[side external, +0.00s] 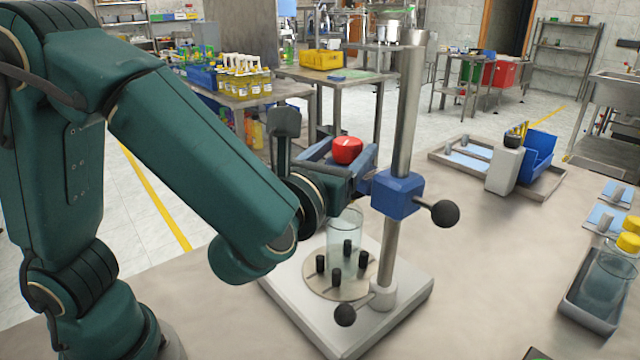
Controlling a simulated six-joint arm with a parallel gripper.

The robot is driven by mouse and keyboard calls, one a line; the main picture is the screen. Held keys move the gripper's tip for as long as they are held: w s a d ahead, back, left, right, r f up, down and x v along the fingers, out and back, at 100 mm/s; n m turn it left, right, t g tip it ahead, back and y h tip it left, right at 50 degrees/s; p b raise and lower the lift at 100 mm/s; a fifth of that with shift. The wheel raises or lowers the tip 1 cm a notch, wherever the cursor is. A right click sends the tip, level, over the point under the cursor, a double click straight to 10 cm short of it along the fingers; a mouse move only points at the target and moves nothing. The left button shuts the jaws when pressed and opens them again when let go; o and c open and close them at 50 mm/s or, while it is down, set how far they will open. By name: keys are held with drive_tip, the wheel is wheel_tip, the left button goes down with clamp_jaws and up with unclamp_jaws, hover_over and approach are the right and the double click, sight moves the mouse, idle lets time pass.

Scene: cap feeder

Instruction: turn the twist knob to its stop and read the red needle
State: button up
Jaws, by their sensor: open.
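A round red knob-like piece (348,150) with a small pale mark shows just above and behind my gripper, by a blue-grey part (318,152). I cannot tell whether it is the twist knob. A steel column holds a blue clamp (397,195) with a black ball knob (444,213) to its right. A second black ball knob (345,315) is low at the column's foot. My gripper (356,182) is open, left of the clamp and above a clear jar (345,240). Its fingers are partly hidden, and contact is unclear. I see no red needle or dial.
The jar stands among several black pegs on a round plate (322,284) on a pale base (395,310). A grey tray (440,158) with a blue bin (538,152) lies behind right. A grey holder (577,308) with a yellow-capped jar is at right. The bench between is clear.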

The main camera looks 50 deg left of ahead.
sight(342, 146)
drive_tip(key=r, duration=0.4)
drive_tip(key=shift+s+d+r, duration=0.1)
drive_tip(key=shift+s+r, duration=0.1)
drive_tip(key=shift+s, duration=0.1)
drive_tip(key=shift+s+a+r+n+g+y, duration=0.1)
drive_tip(key=shift+a+r+n+g+y, duration=0.15)
drive_tip(key=shift+a+n, duration=0.15)
drive_tip(key=shift+s+a+r+n+g+y, duration=0.1)
drive_tip(key=shift+a+n+g+y, duration=0.15)
drive_tip(key=shift+a+n, duration=0.15)
drive_tip(key=s+a+f+n+g, duration=0.4)
drive_tip(key=s+a+n+g, duration=0.5)
drive_tip(key=n, duration=0.6)
drive_tip(key=s+d+r+n+h, duration=0.4)
drive_tip(key=s+d+n+h, duration=0.4)
drive_tip(key=n, duration=0.6)
wheel_tip(342, 146, down, 13)
drive_tip(key=w, duration=0.1)
drive_tip(key=shift+d+g+h, duration=0.3)
drive_tip(key=shift+d+g, duration=0.1)
